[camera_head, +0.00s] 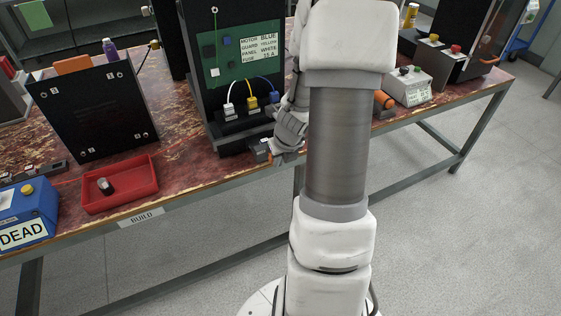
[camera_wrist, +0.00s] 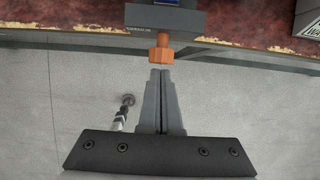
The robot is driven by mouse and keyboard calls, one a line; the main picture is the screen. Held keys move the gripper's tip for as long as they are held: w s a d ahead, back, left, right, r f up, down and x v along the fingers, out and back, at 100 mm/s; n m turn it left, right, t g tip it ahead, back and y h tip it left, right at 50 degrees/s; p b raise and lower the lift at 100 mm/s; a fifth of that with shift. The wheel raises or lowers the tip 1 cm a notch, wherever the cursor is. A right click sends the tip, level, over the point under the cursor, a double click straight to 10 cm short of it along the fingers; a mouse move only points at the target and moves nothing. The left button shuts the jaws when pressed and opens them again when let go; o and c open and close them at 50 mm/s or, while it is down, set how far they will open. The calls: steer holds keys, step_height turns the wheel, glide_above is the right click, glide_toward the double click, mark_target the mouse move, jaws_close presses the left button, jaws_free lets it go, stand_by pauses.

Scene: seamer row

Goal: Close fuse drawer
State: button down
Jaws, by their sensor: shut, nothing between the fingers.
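The fuse drawer is the small dark grey box (camera_wrist: 190,22) with an orange knob (camera_wrist: 161,53) on its front. In the wrist view it juts out past the table edge, with a bit of blue at its top. In the head view the drawer (camera_head: 257,148) sticks out at the foot of the black panel unit (camera_head: 235,50), partly hidden by my wrist. My gripper (camera_wrist: 160,73) is shut and empty. Its fingertips point at the knob, just short of it or touching; I cannot tell which. In the head view my arm covers the fingertips.
A red tray (camera_head: 120,196) holding a small dark part, a blue box marked DEAD (camera_head: 27,230) and a black panel (camera_head: 95,110) stand to the left. A grey button box (camera_head: 405,88) and an orange cylinder (camera_head: 384,100) are to the right. The floor in front is clear.

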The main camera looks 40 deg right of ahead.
steer(key=w+p, duration=0.1)
steer(key=w, duration=0.1)
steer(key=w+d+p, duration=0.1)
steer(key=w+p, duration=0.1)
steer(key=w, duration=0.1)
steer(key=w+d+p, duration=0.1)
steer(key=w+p, duration=0.1)
steer(key=shift+w, duration=0.4)
stand_by(0.3)
